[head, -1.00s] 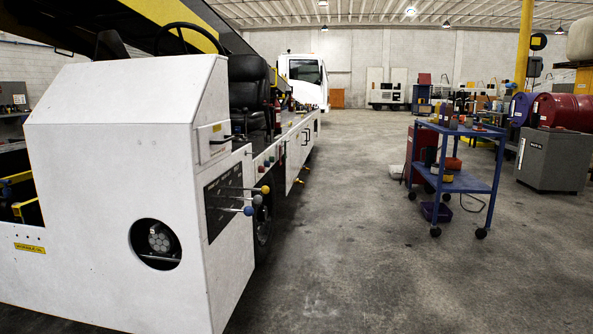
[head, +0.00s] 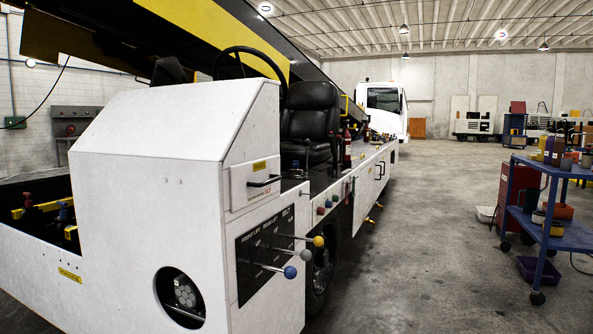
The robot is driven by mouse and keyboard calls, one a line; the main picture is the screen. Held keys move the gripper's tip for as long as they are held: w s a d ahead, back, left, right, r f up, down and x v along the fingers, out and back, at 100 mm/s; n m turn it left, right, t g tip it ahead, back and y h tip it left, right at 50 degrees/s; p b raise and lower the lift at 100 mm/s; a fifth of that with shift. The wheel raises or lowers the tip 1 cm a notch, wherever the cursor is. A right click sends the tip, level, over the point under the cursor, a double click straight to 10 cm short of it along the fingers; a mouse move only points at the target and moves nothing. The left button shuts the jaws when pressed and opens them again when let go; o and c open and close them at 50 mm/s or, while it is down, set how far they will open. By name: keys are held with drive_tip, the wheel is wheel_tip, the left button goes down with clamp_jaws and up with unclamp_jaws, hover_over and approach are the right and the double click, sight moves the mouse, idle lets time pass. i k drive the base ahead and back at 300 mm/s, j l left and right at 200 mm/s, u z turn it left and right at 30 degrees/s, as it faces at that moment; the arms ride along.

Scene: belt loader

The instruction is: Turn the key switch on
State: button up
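The white belt loader (head: 150,150) fills the left and middle of the head view, with its yellow and black boom above. I cannot make out a key switch on it. A black panel (head: 262,252) on its near end carries several levers with yellow, grey and blue knobs (head: 290,271). Small red and blue knobs or buttons (head: 325,206) sit along the loader's side, too small to tell apart. A steering wheel (head: 250,64) and a black seat (head: 310,120) are on top. My gripper is not in view.
A blue cart (head: 550,225) loaded with several items stands at the right. The concrete floor (head: 430,250) between loader and cart is clear. A white truck (head: 382,108) stands at the back. A grey wall box (head: 80,125) is at the far left.

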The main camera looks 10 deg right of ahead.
sight(294, 172)
drive_tip(key=i+l, duration=0.35)
drive_tip(key=i, duration=0.2)
drive_tip(key=i+l+u, duration=0.15)
drive_tip(key=i+l, duration=0.2)
drive_tip(key=i, duration=0.2)
drive_tip(key=i+l, duration=0.4)
drive_tip(key=i+j+u, duration=0.05)
drive_tip(key=i, duration=0.1)
